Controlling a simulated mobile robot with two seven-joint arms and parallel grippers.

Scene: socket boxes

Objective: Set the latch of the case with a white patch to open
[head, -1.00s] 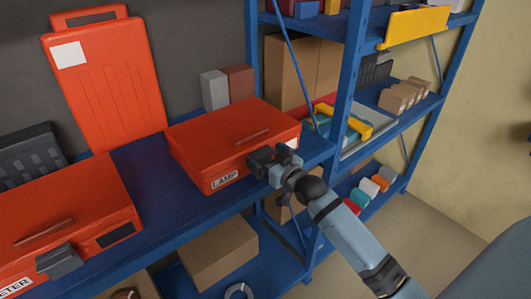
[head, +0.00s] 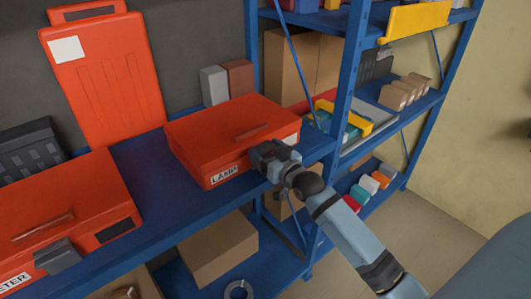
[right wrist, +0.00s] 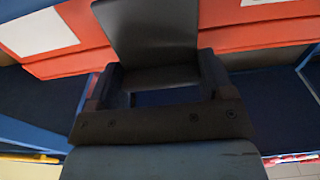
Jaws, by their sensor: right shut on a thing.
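The orange LAMP case (head: 228,135) lies closed on the blue shelf, with a white patch (head: 291,139) at the right end of its front. My right gripper (head: 267,158) is at the front of this case, left of the patch. In the right wrist view my right gripper (right wrist: 160,80) is shut on a dark grey latch (right wrist: 152,35), one finger on each side. My left gripper is not in view.
An orange METER case (head: 75,205) with a dark latch (head: 57,257) and a black patch lies left. A tall orange case (head: 105,80) with a white square stands behind. Bare blue shelf (head: 150,195) separates the lying cases. A cardboard box (head: 218,248) sits below.

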